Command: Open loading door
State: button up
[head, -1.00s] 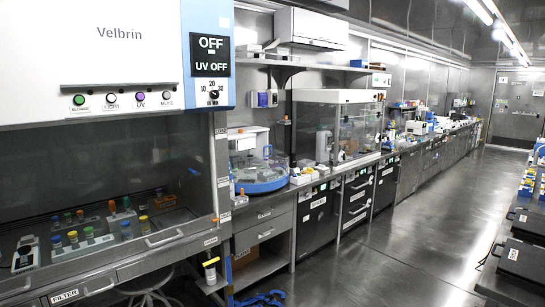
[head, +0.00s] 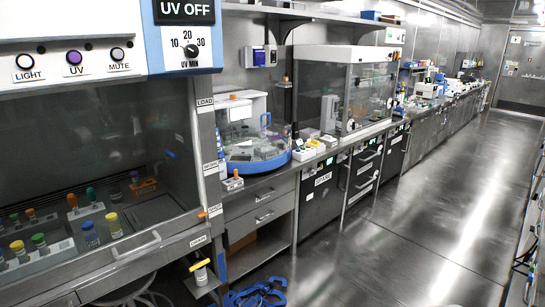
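A hood cabinet (head: 190,206) fills the left of the head view. Its glass front (head: 100,130) is down, with a handle (head: 137,246) along its lower edge. A "LOAD" label (head: 205,101) is on the side post, with other labels below it. A blue round machine with a clear cover (head: 240,112) stands on the bench beside the hood. A glass enclosure (head: 320,95) stands farther along the bench. I cannot tell which of these carries the loading door. My gripper is not in view.
A blue object (head: 258,293) lies on the floor by the drawers (head: 262,212). A yellow-topped item (head: 200,272) is on a low shelf below the hood. Clear floor (head: 430,220) runs along the aisle to the far door (head: 522,75).

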aim_at(270, 124)
jog(key=i+l+z, duration=0.1)
jog(key=i+z, duration=0.2)
jog(key=i, duration=0.3)
jog(key=i+z, duration=0.35)
jog(key=i, duration=0.25)
jog(key=i+j+z, duration=0.3)
jog(key=i, duration=0.25)
jog(key=i+u, duration=0.25)
jog(key=i, duration=0.3)
jog(key=i+l+u, duration=0.25)
jog(key=i, duration=0.25)
jog(key=i+l+u, duration=0.2)
jog(key=i, duration=0.35)
jog(key=i+u, duration=0.7)
jog(key=i+l+u, duration=0.2)
jog(key=u, duration=0.2)
jog(key=i, duration=0.1)
